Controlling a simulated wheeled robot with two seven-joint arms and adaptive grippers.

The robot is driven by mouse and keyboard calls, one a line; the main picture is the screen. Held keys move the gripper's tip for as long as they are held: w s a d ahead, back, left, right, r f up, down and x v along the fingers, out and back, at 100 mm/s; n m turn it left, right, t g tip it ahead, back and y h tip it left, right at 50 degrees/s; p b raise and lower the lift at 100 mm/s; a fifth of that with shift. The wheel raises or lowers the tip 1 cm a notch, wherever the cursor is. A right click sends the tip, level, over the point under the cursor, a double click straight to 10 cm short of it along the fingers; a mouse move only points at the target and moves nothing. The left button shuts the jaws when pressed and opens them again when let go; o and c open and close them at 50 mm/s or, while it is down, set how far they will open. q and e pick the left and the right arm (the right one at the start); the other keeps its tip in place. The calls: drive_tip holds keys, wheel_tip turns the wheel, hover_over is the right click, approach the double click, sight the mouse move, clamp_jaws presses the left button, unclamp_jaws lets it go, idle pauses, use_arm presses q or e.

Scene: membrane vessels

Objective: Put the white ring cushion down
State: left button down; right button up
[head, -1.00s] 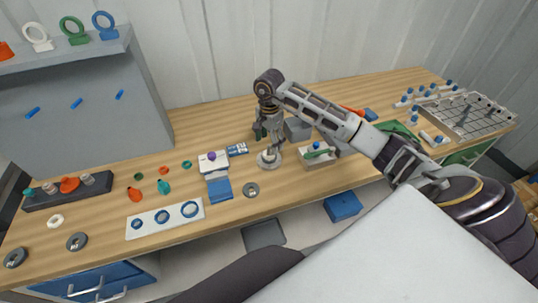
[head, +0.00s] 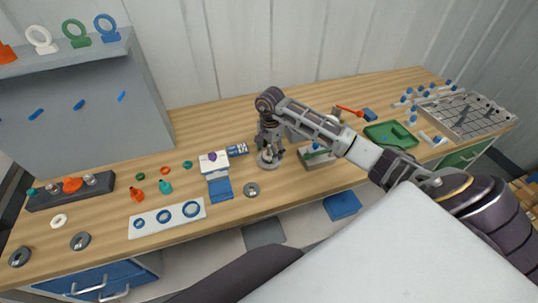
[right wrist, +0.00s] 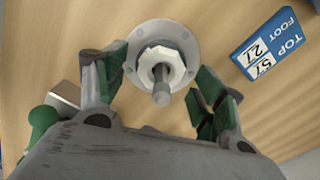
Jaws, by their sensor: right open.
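A small white ring (head: 60,221) lies flat on the bench at the far left, well apart from my right gripper. My right gripper (head: 268,150) points down over a round grey flanged stand (head: 268,164). In the right wrist view, the open fingers (right wrist: 160,78) sit either side of the stand's upright post (right wrist: 161,85). A pale hexagonal collar (right wrist: 163,62) surrounds the post on the grey flange (right wrist: 187,40). No object is held between the fingers. I cannot tell whether the collar is the ring cushion. My left gripper is out of view.
A blue-and-white label block (right wrist: 270,45) lies beside the stand. A grey ring (head: 252,190), blue block (head: 220,188) and white plate with blue rings (head: 140,228) are nearby. A holder with a green-handled tool (head: 318,160) stands right of the gripper. A shelf (head: 60,60) rises at left.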

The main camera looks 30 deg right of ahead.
drive_tip(key=c, duration=0.9)
drive_tip(key=shift+r+b, duration=0.75)
drive_tip(key=shift+r, duration=4.3)
